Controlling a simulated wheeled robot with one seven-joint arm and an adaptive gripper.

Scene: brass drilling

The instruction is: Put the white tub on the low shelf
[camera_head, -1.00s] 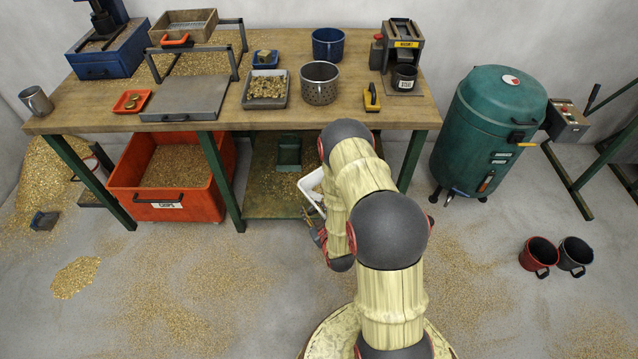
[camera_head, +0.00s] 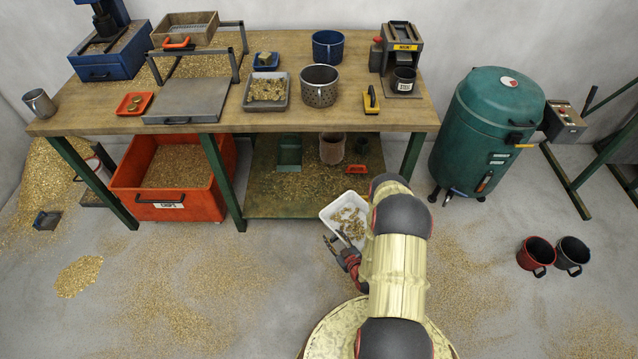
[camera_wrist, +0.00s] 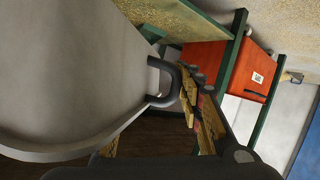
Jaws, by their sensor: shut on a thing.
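The white tub (camera_head: 327,217) holds brass chips and is in front of the table's right part in the head view. My gripper (camera_head: 342,246) is shut on the tub at its near side. In the wrist view the tub's pale wall (camera_wrist: 70,70) fills the left, and its dark handle (camera_wrist: 178,85) is at my gripper's fingers (camera_wrist: 197,108). The low shelf (camera_head: 262,205) is under the workbench, behind and left of the tub. My arm hides part of the tub's right side. I cannot tell the tub's exact height above the floor.
On the shelf stand a green scoop (camera_head: 289,155), a brownish container (camera_head: 332,149), a small dark cup (camera_head: 361,147) and a red item (camera_head: 356,169). Table legs (camera_head: 222,180) frame it. An orange chip bin (camera_head: 166,205) stands left. The shelf's front left is free of objects.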

